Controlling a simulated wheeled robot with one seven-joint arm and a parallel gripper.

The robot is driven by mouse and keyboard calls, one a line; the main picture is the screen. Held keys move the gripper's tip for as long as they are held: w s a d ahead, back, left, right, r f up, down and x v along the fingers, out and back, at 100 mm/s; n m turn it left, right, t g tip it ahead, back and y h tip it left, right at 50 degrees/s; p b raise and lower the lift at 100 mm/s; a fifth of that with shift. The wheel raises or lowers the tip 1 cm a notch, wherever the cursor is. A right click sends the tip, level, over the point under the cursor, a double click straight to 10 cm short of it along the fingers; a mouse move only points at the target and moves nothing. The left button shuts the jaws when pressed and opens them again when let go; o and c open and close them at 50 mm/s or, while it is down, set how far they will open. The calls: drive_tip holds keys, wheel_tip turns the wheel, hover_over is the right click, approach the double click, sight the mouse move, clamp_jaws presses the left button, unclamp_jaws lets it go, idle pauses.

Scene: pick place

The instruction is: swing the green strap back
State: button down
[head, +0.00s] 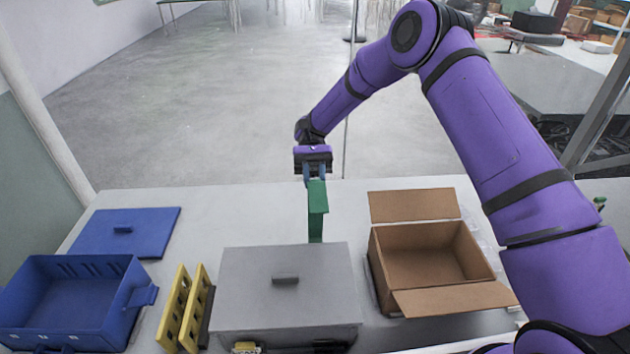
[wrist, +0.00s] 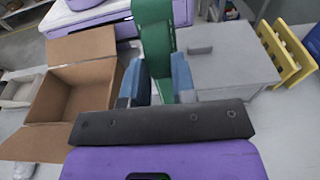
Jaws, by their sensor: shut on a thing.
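The green strap (head: 317,208) stands upright at the back edge of the grey lidded box (head: 246,290), its top between my fingers. In the wrist view the strap (wrist: 155,48) runs up from between the two blue fingertips. My gripper (head: 315,178) is shut on the strap, above and behind the grey box. The fingers also show in the wrist view (wrist: 158,82). The grey box has a flat lid with a small dark handle (head: 285,279), and the lid lies on the box. The strap's lower end meets the box's back edge; how it is fixed there is hidden.
An open cardboard box (head: 432,258) with its flaps out stands to the right. A blue crate (head: 135,290) and a flat blue lid (head: 150,237) are on the left. Yellow slotted pieces (head: 178,305) stand between crate and grey box. The table behind the strap is clear.

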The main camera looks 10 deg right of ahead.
drive_tip(key=shift+w+f+g, duration=0.25)
drive_tip(key=shift+w+g, duration=0.05)
drive_tip(key=shift+w, duration=0.15)
drive_tip(key=c, duration=0.9)
unclamp_jaws()
drive_tip(key=shift+r, duration=0.1)
